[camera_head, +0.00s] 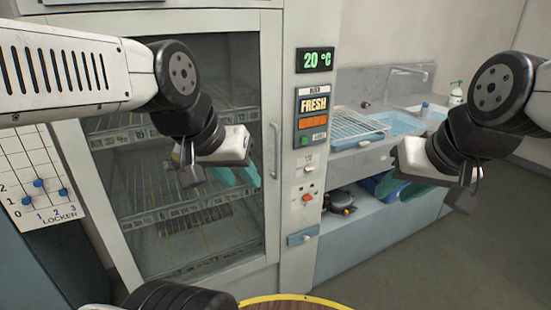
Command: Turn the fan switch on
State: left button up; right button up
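A control panel (313,104) reading "FRESH" is on the narrow column right of the glass-door cabinet. Below it are a small white switch (308,165) and a red-knobbed switch (307,197). Their labels are too small to read, so I cannot tell which is the fan switch. My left gripper (236,177) is in front of the glass door, left of these switches, with its teal fingers apart and empty. My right gripper (398,190) is right of the switches, before the sink counter, its teal fingers apart and apparently empty. Neither touches a switch.
The glass-door cabinet (138,260) has a vertical handle (275,150). A blue handle (302,237) is low on the column. A sink counter (360,158) with a wire rack (352,125) stands right. A locker panel (38,185) is at left. A yellow-rimmed round top (290,299) is in front.

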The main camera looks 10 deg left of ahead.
aim_at(308, 168)
jog(key=i+l+u, duration=0.1)
jog(key=u, duration=0.55)
jog(key=i+l+u, duration=0.25)
jog(key=l, duration=0.5)
jog(key=l+u, duration=0.3)
jog(key=l, duration=1.05)
jog(key=i, duration=0.05)
